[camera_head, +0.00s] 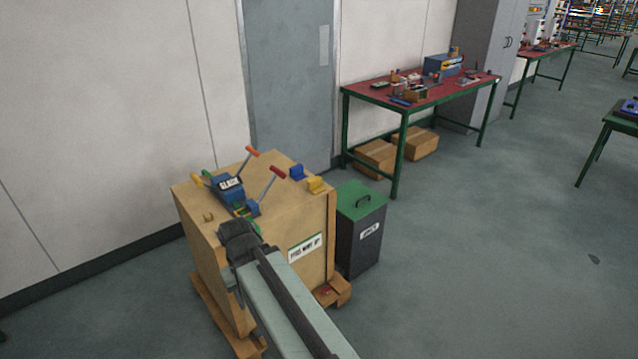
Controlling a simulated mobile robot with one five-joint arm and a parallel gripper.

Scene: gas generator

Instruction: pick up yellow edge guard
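The yellow edge guard (316,185) is a small yellow piece on top of the wooden crate (312,216), near its right edge. A similar blue piece (297,172) lies just behind it, to the left. My arm reaches up from the bottom of the picture. My gripper (245,228) is over the front part of the crate top, to the left of the yellow edge guard and apart from it. The arm's end hides the fingers, so I cannot see whether they are open or shut.
A blue tool with orange and red handles (232,190) lies on the crate top near my gripper. A dark bin with a green lid (362,215) stands right of the crate. A red-topped table (425,92) holds several items behind.

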